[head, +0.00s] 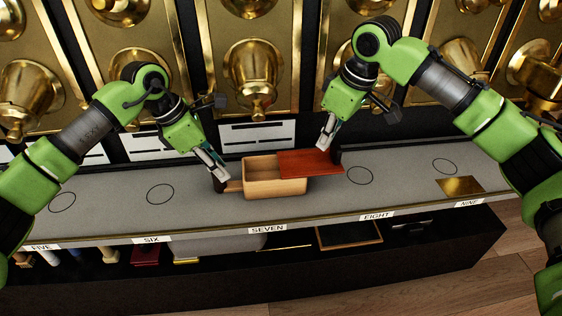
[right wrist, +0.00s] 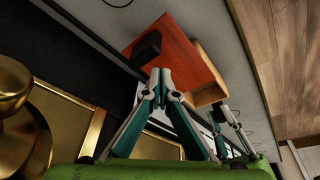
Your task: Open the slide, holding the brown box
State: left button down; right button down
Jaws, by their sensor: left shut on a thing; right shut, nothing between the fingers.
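The brown box (head: 262,191) sits on the grey shelf above the label SEVEN, its left half uncovered and apparently empty inside. Its red slide (head: 312,163) covers the right part and juts out past the box's right end. A black knob (right wrist: 147,47) stands on the slide in the right wrist view. My left gripper (head: 222,176) is shut on the box at its left end. My right gripper (head: 322,147) is shut and empty at the slide's back right, its tips (right wrist: 160,76) beside the knob; I cannot tell if they touch it. The box also shows in the right wrist view (right wrist: 209,92).
Brass bins (head: 250,77) line the wall behind the grey shelf (head: 110,202). A brass plate (head: 460,186) lies at the right above NINE. Circles mark clear spots on either side of the box. A lower shelf holds several things.

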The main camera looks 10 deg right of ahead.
aim_at(319, 161)
pick_arm(q)
jog(key=shift+f, duration=0.15)
pick_arm(e)
jog(key=r, duration=0.2)
jog(key=a+r, duration=0.1)
jog(key=r, duration=0.1)
dwell(0.5)
pick_arm(q)
jog(key=c, duration=1.7)
grip_release()
